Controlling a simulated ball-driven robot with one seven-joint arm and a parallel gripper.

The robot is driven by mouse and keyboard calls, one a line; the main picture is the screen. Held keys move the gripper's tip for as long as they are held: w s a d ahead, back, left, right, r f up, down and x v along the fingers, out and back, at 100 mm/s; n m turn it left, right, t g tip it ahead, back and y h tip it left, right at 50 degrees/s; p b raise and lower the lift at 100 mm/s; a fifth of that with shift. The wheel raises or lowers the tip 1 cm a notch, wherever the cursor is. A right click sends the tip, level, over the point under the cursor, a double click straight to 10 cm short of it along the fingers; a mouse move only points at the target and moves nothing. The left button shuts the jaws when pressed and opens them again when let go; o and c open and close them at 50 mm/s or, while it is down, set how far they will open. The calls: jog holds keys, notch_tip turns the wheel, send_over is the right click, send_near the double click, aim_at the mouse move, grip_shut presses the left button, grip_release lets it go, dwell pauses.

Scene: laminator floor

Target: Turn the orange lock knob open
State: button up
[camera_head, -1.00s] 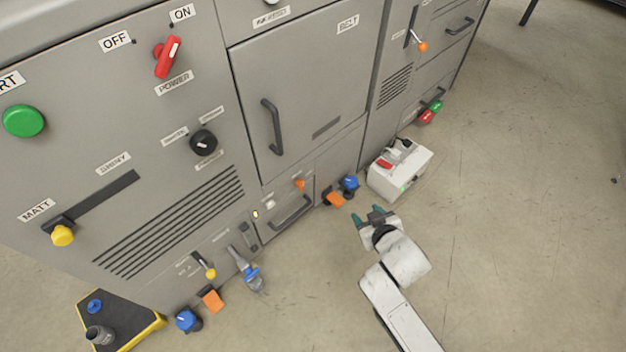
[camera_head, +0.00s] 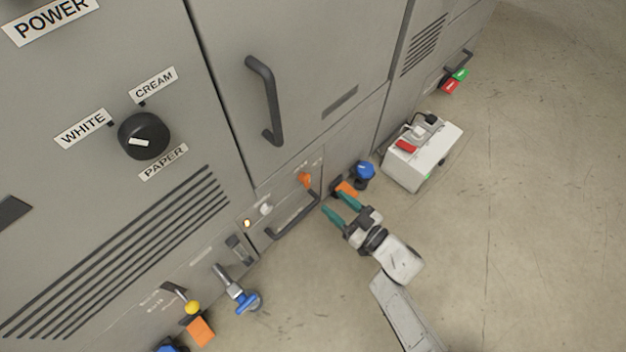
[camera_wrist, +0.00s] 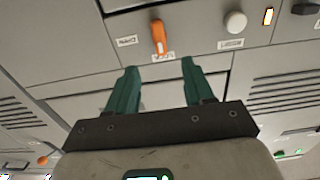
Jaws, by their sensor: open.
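The orange lock knob (camera_head: 305,179) sits on the low front panel of the grey machine, above a dark bar handle (camera_head: 293,216). My gripper (camera_head: 340,206) has teal fingers, spread apart and empty, in front of the panel and to the lower right of the knob. It also shows in the wrist view (camera_wrist: 156,85). The fingers appear apart from the knob.
A white knob (camera_wrist: 235,22) and a lit indicator (camera_wrist: 268,16) are beside the lock knob. A white box (camera_head: 422,155) stands on the floor at right. Open floor lies right of my arm.

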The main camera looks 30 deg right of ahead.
aim_at(309, 181)
jog(key=b+x, duration=0.3)
jog(key=x, duration=0.6)
jog(key=shift+w+a, duration=0.1)
jog(key=shift+w, duration=0.1)
jog(key=shift+c, duration=0.5)
grip_shut()
